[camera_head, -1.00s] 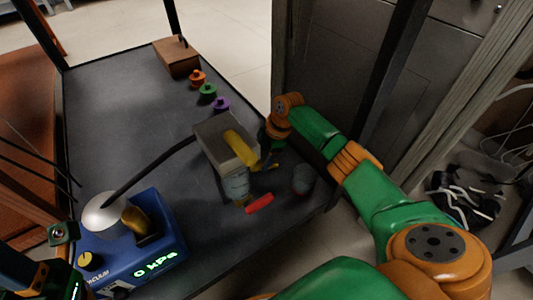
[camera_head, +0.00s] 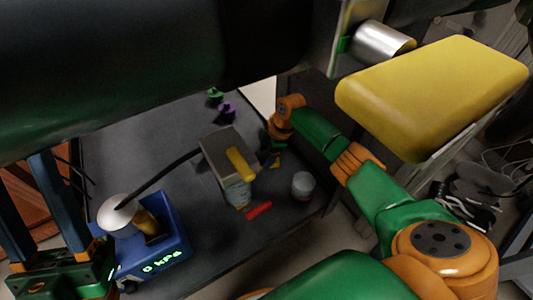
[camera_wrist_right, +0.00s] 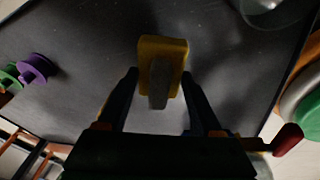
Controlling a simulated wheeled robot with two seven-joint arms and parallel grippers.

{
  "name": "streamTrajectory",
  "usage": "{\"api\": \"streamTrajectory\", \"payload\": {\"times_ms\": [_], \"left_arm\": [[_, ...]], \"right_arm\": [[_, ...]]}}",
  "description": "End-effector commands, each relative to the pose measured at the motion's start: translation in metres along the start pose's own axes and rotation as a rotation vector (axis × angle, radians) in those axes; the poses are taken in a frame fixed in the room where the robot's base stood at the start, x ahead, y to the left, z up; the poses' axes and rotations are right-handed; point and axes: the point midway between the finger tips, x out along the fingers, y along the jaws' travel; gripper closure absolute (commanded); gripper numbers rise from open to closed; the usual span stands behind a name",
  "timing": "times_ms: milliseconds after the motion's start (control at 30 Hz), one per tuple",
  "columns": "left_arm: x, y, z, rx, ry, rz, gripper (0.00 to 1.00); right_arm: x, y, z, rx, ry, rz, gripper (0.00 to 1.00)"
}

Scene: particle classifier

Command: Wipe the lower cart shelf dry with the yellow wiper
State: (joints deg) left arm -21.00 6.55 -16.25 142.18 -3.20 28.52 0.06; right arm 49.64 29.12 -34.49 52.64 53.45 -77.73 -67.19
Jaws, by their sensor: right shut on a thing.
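In the right wrist view the wiper (camera_wrist_right: 176,48), a yellow block with a grey handle, shows over the dark shelf (camera_wrist_right: 90,50). Its handle is between the fingers of my right gripper (camera_wrist_right: 160,100), which is shut on it. In the head view my right gripper (camera_head: 272,150) is low over the cart shelf (camera_head: 120,160), beside a grey box with a yellow bar. The wiper is hard to make out there. My left gripper (camera_head: 25,200) is at the left edge, its blue fingers apart, with nothing seen between them.
A blue vacuum unit (camera_head: 170,253), the grey box (camera_head: 218,153), a red cylinder (camera_head: 258,210), a jar (camera_head: 302,186), and purple (camera_head: 227,110) and green (camera_head: 215,96) knobs stand on the shelf. A large yellow block (camera_head: 430,95) and dark cylinder (camera_head: 150,70), both unclear, block the upper view.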

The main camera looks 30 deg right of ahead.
Motion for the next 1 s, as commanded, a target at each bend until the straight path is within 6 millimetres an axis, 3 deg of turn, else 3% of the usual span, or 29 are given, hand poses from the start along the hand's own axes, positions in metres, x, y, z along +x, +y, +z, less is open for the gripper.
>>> {"api": "streamTrajectory", "payload": {"times_ms": [1000], "left_arm": [[-0.011, -0.008, 0.071, 0.008, -0.404, -0.020, 0.50]], "right_arm": [[-0.011, 0.000, -0.007, 0.002, 0.000, 0.001, 1.00]]}}
